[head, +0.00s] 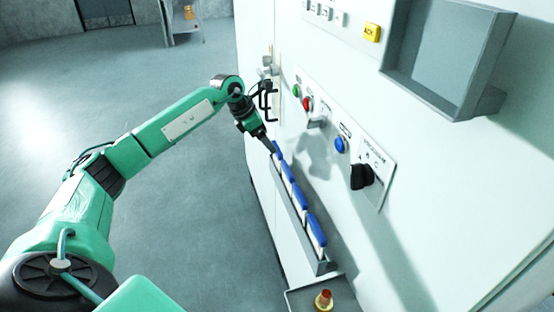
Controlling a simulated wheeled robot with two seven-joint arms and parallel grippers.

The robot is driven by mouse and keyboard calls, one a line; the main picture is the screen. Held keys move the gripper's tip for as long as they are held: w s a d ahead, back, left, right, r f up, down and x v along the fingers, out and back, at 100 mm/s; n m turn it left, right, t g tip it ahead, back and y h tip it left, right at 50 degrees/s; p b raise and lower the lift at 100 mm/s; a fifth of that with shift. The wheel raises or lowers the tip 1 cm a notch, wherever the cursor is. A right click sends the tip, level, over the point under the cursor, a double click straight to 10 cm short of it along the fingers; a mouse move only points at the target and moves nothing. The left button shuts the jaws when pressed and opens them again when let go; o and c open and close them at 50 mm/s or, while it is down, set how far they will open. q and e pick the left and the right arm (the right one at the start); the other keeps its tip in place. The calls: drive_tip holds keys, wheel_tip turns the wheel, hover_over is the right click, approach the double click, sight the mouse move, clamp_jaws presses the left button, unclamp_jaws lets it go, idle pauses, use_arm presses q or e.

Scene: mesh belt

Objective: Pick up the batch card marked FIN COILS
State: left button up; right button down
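Several white cards with blue top edges stand in a row in a narrow grey rack (326,267) on the front of the white cabinet. The nearest card (317,230), the one behind it (301,197) and a third (287,172) show clearly. The farthest card (278,150) is partly hidden by my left gripper (272,149). No writing on the cards is readable, so I cannot tell which says FIN COILS. My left gripper points down at the far end of the rack, at or very near the farthest card. Its fingers are too small to tell open from shut. My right gripper is not in view.
Above the rack are a green button (297,90), a red button (308,104), a blue button (341,145) and a black knob (362,177). A grey open box (491,103) juts out upper right. A lower tray (292,300) holds a red-and-brass item (323,299). Floor left is clear.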

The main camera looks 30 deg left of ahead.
sight(278, 156)
use_arm(q)
drive_tip(key=p+x, duration=0.2)
drive_tip(key=x, duration=0.3)
drive_tip(key=shift+w+d, duration=0.1)
drive_tip(key=shift+w, duration=0.1)
drive_tip(key=c, duration=0.9)
drive_tip(key=shift+r, duration=0.2)
